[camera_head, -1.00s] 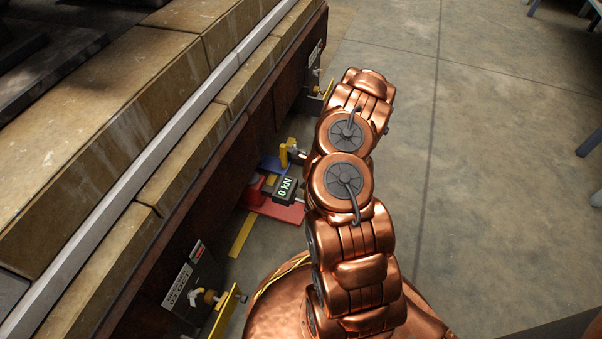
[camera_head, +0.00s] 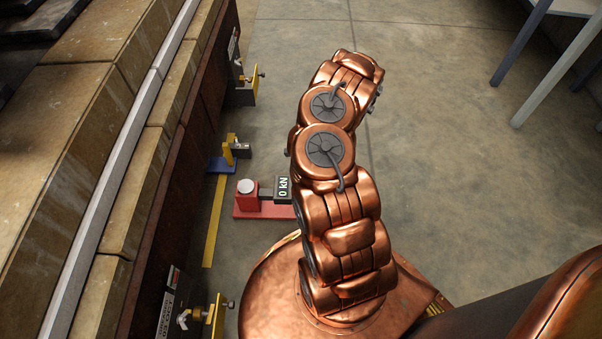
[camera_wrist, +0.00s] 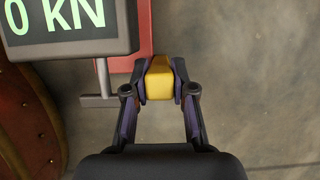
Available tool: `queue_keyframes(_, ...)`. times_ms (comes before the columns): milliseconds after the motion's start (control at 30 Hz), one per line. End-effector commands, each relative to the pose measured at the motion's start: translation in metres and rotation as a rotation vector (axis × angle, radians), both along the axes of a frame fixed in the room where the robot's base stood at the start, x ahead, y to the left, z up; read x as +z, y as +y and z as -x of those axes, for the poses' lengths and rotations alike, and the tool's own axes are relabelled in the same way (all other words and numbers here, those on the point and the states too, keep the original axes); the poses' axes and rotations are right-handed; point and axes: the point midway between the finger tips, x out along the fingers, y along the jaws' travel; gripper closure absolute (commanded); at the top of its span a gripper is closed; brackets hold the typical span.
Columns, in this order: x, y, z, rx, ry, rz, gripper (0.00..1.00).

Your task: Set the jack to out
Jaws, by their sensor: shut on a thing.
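The jack (camera_head: 248,208) has a red base, a red body with a pale round top, and a dark display (camera_head: 283,193) reading 0 kN. It stands on the floor to the right of the yellow floor strip (camera_head: 214,222), clear of the stack's side. In the wrist view its display (camera_wrist: 66,24) is at top left and part of its red base (camera_wrist: 141,62) shows behind the jaws. My gripper (camera_wrist: 160,80) is shut on a yellow handle (camera_wrist: 159,78). In the head view my copper arm hides the gripper and the handle.
A blue plate with a yellow post (camera_head: 230,150) stays beside the stack (camera_head: 150,160). Brackets with yellow plates stand along the stack, one far (camera_head: 249,84) and one near (camera_head: 213,318). Table legs (camera_head: 551,78) are at top right. Open concrete floor lies right of my arm.

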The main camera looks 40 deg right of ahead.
Motion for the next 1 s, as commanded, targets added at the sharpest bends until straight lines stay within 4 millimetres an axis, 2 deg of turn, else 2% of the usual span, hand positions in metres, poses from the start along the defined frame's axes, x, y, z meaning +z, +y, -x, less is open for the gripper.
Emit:
queue_keyframes(200,-0.002,-0.004,0.005,-0.006,0.004,0.003,1.0)
queue_keyframes(233,-0.002,-0.004,0.005,-0.006,0.005,0.004,0.72)
queue_keyframes(433,-0.001,-0.002,0.003,-0.003,0.003,0.002,0.51)
queue_keyframes(767,0.0,-0.002,0.002,-0.003,0.001,0.001,0.5)
queue_keyframes(1000,0.012,-0.006,0.003,-0.006,-0.002,0.0,0.5)
